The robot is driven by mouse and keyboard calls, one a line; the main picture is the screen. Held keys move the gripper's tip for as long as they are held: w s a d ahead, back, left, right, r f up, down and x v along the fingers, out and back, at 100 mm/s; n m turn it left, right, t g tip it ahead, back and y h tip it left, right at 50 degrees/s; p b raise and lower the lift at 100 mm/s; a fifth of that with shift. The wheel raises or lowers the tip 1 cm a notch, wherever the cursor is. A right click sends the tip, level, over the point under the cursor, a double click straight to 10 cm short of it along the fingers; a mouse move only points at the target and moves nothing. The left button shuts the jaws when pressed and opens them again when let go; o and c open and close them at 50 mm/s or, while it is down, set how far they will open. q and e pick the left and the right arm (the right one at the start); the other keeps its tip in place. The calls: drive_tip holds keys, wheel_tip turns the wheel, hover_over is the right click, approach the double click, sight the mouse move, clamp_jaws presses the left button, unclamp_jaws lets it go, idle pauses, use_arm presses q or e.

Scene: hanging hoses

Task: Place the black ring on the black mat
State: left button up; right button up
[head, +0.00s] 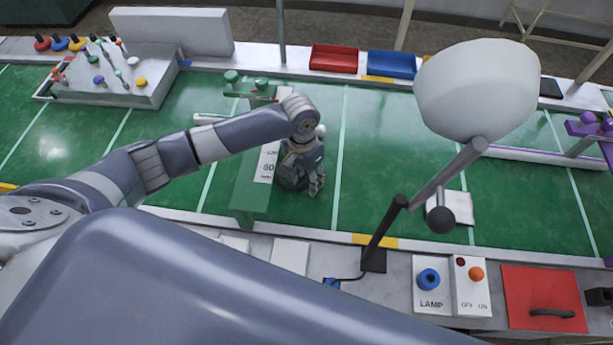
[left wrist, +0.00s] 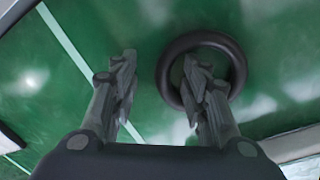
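The black ring (left wrist: 172,52) shows in the left wrist view against the green surface. My left gripper (left wrist: 160,60) is open, its two fingers apart. The right finger in that view overlaps the ring's opening and the left finger is outside it, so the ring's left side shows between them. I cannot tell whether they touch it. In the head view my left gripper (head: 305,184) points down at the green table beside a green stand; the ring is not clearly made out there. A flat black piece (head: 551,88) on the back ledge looks like the black mat. My right gripper is not in view.
The green stand (head: 256,180) is close left of my left gripper. A white lamp (head: 475,88) stands to the right. Red (head: 334,58) and blue (head: 391,65) trays are at the back. The green table (head: 385,150) is clear between gripper and lamp.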

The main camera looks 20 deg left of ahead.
use_arm(q)
wheel_tip(320, 180, up, 12)
drive_tip(key=shift+w+a+r, duration=0.15)
drive_tip(key=shift+a, duration=0.25)
drive_tip(key=shift+o, duration=0.3)
drive_tip(key=m+p, duration=0.4)
drive_tip(key=m, duration=0.7)
hover_over(304, 180)
drive_tip(key=shift+y, duration=0.4)
drive_tip(key=f, duration=0.4)
drive_tip(key=a+f, duration=0.1)
drive_tip(key=f, duration=0.3)
drive_tip(key=f+p, duration=0.1)
drive_tip(key=f, duration=0.2)
drive_tip(key=shift+s+d+f, duration=0.2)
drive_tip(key=shift+s+d, duration=0.05)
drive_tip(key=shift+d, duration=0.1)
drive_tip(key=shift+f, duration=0.5)
clamp_jaws()
